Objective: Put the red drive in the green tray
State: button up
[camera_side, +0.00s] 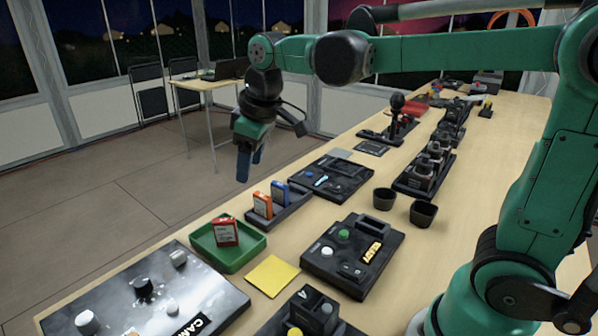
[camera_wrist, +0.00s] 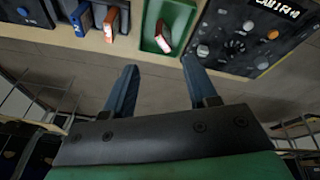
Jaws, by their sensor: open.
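The red drive (camera_side: 227,232) with a white label sits in the green tray (camera_side: 241,260), leaning rather than lying flat. In the wrist view the red drive (camera_wrist: 162,38) shows inside the green tray (camera_wrist: 185,22), its white side toward me. My gripper (camera_side: 249,165) hangs in the air above and behind the tray, beyond the table's far edge. In the wrist view its two blue fingers (camera_wrist: 158,72) are spread apart with nothing between them.
An orange drive (camera_side: 263,204) and a blue drive (camera_side: 280,193) stand in a dark rack (camera_side: 291,210) beside the tray. A yellow note (camera_side: 273,275) lies in front. Black panels with knobs and two dark cups (camera_side: 424,213) crowd the table.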

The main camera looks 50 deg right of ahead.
jog(key=s+d+f+m+t, duration=0.1)
jog(key=s+f+m+t, duration=0.2)
jog(key=s, duration=0.6)
notch_tip(320, 180, down, 2)
jog(key=shift+f+m+t, duration=0.1)
jog(key=shift+m+t, duration=0.3)
jog(key=shift+m, duration=0.5)
jog(key=shift+s, duration=0.1)
